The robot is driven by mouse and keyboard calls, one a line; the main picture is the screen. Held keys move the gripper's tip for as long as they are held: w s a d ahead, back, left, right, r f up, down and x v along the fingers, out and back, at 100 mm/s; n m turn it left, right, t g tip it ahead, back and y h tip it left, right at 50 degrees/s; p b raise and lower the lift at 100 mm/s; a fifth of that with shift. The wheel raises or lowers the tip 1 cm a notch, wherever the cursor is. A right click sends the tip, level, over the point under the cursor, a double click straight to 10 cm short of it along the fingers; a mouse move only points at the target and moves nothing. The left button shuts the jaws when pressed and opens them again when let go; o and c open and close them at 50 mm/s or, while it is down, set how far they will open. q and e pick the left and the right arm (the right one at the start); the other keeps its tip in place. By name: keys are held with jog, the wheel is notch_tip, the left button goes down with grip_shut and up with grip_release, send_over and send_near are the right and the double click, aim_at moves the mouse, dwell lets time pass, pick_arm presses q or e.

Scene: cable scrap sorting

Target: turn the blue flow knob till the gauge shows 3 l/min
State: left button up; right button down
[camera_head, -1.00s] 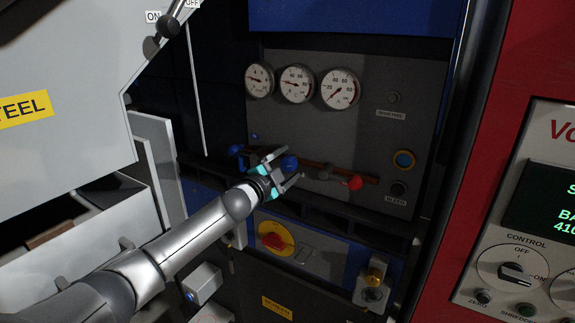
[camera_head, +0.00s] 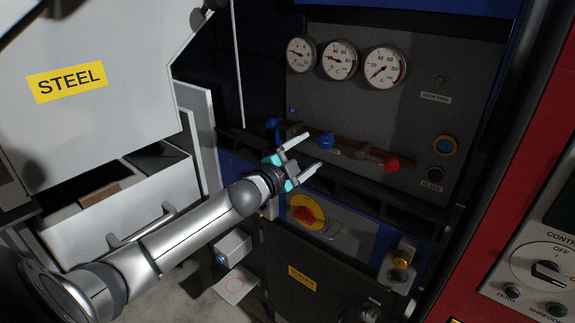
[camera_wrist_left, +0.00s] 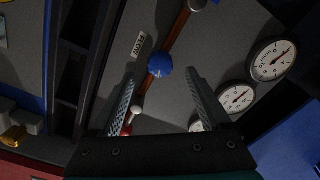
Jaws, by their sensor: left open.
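The round blue flow knob (camera_head: 326,142) sits on the brown pipe of the dark panel. My left gripper (camera_head: 314,149) is open and empty, its fingertips apart from the knob, on its near left side. In the left wrist view the blue knob (camera_wrist_left: 160,65) shows whole, ahead of and between the two fingers (camera_wrist_left: 160,88), with a small label beside it. Three round white gauges stand above: a left one (camera_head: 301,54), a middle one (camera_head: 339,60) and a right one (camera_head: 385,67). I cannot read the flow value. My right gripper is not in view.
A red knob (camera_head: 391,164) is on the same pipe, right of the blue one. A blue handle (camera_head: 273,124) is to the left. Below are a yellow-and-red rotary switch (camera_head: 305,210) and a dark ledge (camera_head: 350,182). A red cabinet (camera_head: 528,150) stands at right.

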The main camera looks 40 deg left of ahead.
pick_arm(q)
jog(key=s, duration=0.7)
jog(key=shift+s, duration=0.2)
jog(key=shift+a, duration=0.1)
dwell(0.3)
jog(key=s+a+f+n+g+y+b, duration=0.1)
jog(key=s+f+n+g+b, duration=0.2)
jog(key=f, duration=1.2)
jog(key=s+a+f+n+g+y+b, duration=0.15)
jog(key=s+f+b, duration=0.35)
jog(key=f, duration=1)
jog(key=s+f+n+g+b, duration=0.2)
jog(key=s+f+g+b, duration=0.15)
jog(key=f, duration=1.15)
jog(key=s+d+f+n+g+h+b, duration=0.1)
jog(key=s+d+f+g+b, duration=0.35)
jog(key=s+f, duration=0.8)
jog(key=s+d+f+n+g+b, duration=0.15)
jog(key=s+d+f+b, duration=0.45)
jog(key=s+f, duration=0.7)
jog(key=s+d+f+g+b, duration=0.2)
jog(key=s+d+f+g, duration=0.1)
jog(key=s+d+f, duration=0.4)
notch_tip(320, 180, down, 2)
jog(key=shift+s+d+f+h, duration=0.2)
jog(key=shift+s+d+h, duration=0.2)
jog(key=shift+d+h, duration=0.05)
